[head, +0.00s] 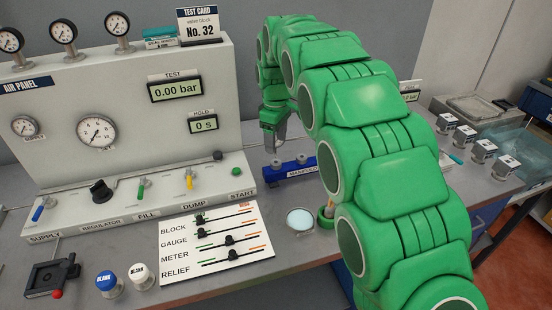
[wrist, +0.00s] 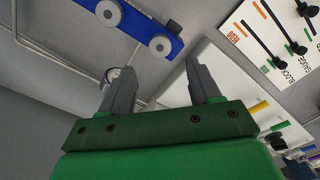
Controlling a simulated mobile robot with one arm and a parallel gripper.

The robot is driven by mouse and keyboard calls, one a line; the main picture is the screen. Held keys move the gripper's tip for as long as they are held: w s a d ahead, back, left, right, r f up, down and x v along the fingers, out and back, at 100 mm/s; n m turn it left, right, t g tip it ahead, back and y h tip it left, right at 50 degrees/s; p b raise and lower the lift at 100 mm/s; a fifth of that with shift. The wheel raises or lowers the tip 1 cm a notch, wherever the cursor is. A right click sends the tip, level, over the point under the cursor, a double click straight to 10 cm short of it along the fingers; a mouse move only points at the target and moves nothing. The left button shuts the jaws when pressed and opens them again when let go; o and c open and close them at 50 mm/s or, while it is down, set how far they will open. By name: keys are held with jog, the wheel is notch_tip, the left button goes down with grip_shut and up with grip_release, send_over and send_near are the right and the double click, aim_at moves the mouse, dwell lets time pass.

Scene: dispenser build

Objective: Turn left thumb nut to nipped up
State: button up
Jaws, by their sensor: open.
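The blue manifold (head: 278,171) lies on the bench right of the air panel, partly hidden behind my green arm. I cannot tell for sure whether these are the thumb nuts, or which is the left one. My gripper (head: 271,148) is above and beside the manifold's left end. In the wrist view its two fingers (wrist: 162,78) are spread apart with nothing between them.
The air panel (head: 130,110) stands left of my gripper, with its lever row in front. A white slider card (head: 216,243), a round clear dish (head: 300,221) and a green ring-shaped part (head: 326,214) lie nearer.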

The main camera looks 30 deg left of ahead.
aim_at(276, 162)
jog(key=shift+f, duration=3.75)
jog(key=shift+c, duration=0.3)
jog(key=c, duration=1)
